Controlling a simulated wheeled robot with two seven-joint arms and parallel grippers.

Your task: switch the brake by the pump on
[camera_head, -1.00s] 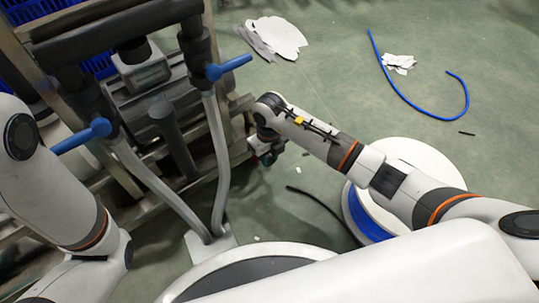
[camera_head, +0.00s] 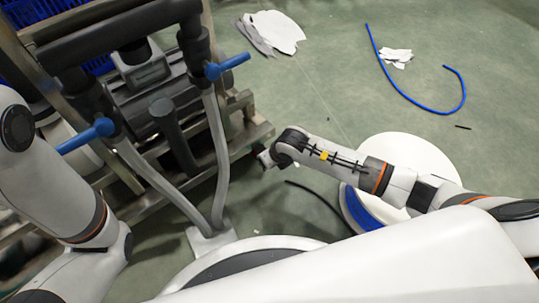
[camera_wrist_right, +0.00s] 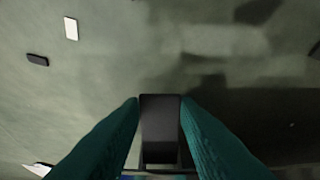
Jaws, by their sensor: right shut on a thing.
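A machine with a black frame and two blue levers stands at the left of the head view; the right lever (camera_head: 228,66) and left lever (camera_head: 88,135) stick out from it. I cannot tell which part is the pump. My right gripper (camera_head: 263,158) is low beside the machine's base, mostly hidden behind its own wrist. In the right wrist view its teal fingers (camera_wrist_right: 160,105) are shut on a dark block (camera_wrist_right: 160,130), which may be the brake's lever. My left arm shows at the left, but its gripper is out of view.
A white round drum with a blue side (camera_head: 367,213) stands under my right forearm. A blue hose (camera_head: 400,90), white scraps (camera_head: 272,30) and a dark cable (camera_head: 318,199) lie on the green floor. Open floor is at the upper right.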

